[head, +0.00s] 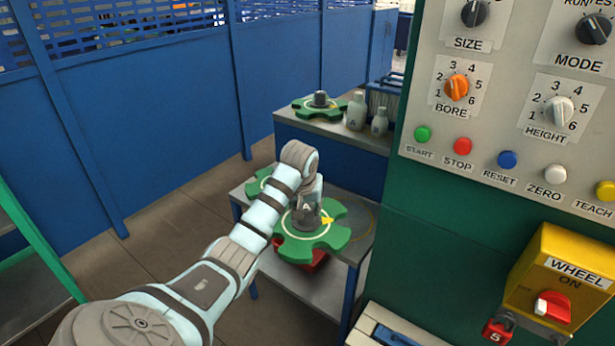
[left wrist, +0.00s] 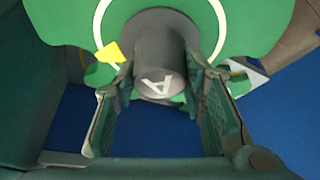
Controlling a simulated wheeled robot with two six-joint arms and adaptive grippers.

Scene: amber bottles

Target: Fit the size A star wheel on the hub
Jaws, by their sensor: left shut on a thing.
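The size A star wheel (head: 333,237) is a green notched disc with a pale ring, a yellow mark and a grey knob lettered A. It is over a low grey table, with a red part (head: 302,263) under it; I cannot tell if they touch. My left gripper (head: 309,192) is shut on the knob from above. In the left wrist view, the fingers of the gripper (left wrist: 160,78) lie on both sides of the knob (left wrist: 160,60), below the green disc (left wrist: 245,22). No bare hub can be made out. My right gripper is out of view.
Another green wheel (head: 258,184) lies behind on the low table (head: 352,252). A green wheel with a dark knob (head: 320,102) sits on the higher grey bench beside grey bottles (head: 357,112). A control panel (head: 490,130) and yellow WHEEL switch box (head: 560,275) stand close on the right.

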